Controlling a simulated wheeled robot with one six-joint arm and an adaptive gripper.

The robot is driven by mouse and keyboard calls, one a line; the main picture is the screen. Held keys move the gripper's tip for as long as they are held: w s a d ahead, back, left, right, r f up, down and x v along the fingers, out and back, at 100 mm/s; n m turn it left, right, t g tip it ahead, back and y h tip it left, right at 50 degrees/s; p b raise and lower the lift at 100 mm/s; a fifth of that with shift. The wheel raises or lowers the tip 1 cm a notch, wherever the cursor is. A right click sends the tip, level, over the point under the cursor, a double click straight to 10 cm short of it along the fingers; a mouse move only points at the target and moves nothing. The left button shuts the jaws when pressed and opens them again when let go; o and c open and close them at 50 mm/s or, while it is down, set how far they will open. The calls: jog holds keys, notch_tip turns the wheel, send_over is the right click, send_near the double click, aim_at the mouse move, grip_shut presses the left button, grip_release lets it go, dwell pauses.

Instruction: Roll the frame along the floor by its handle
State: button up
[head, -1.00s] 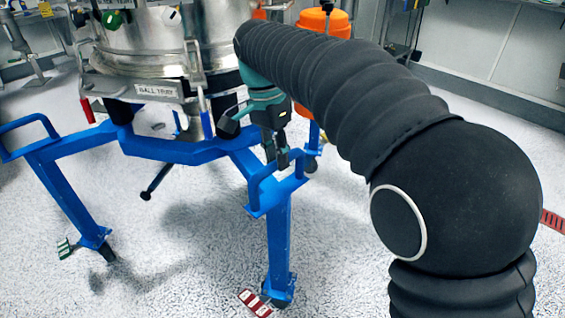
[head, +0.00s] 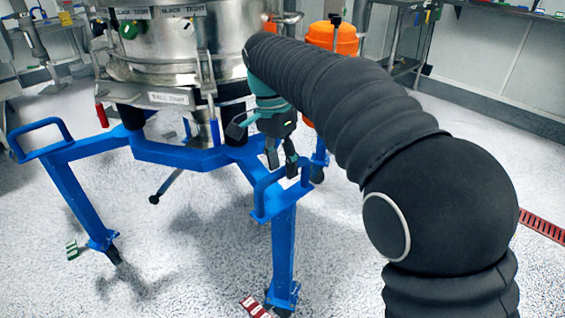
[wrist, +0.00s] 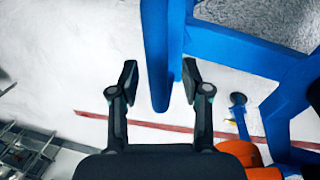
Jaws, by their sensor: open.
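The blue frame (head: 180,155) stands on castered legs and carries a steel sifter body (head: 165,50). A blue loop handle (head: 259,192) sits on top of its near right leg. A second loop handle (head: 38,130) is at the left. My gripper (head: 281,168) points down just above and behind the near right handle, fingers apart and empty. In the wrist view, a blue bar (wrist: 156,50) shows between the two open fingers of my gripper (wrist: 160,75). I cannot tell whether it is within their depth, and no grip on it is visible.
An orange container (head: 333,38) stands behind my arm. Red-and-white (head: 256,307) and green-and-white (head: 72,250) floor markers lie near the legs. Open speckled floor lies in front and to the left.

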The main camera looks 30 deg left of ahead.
jog(key=shift+r, duration=0.1)
notch_tip(320, 180, up, 7)
jog(key=a, duration=0.1)
jog(key=shift+w+a, duration=0.2)
dwell(0.4)
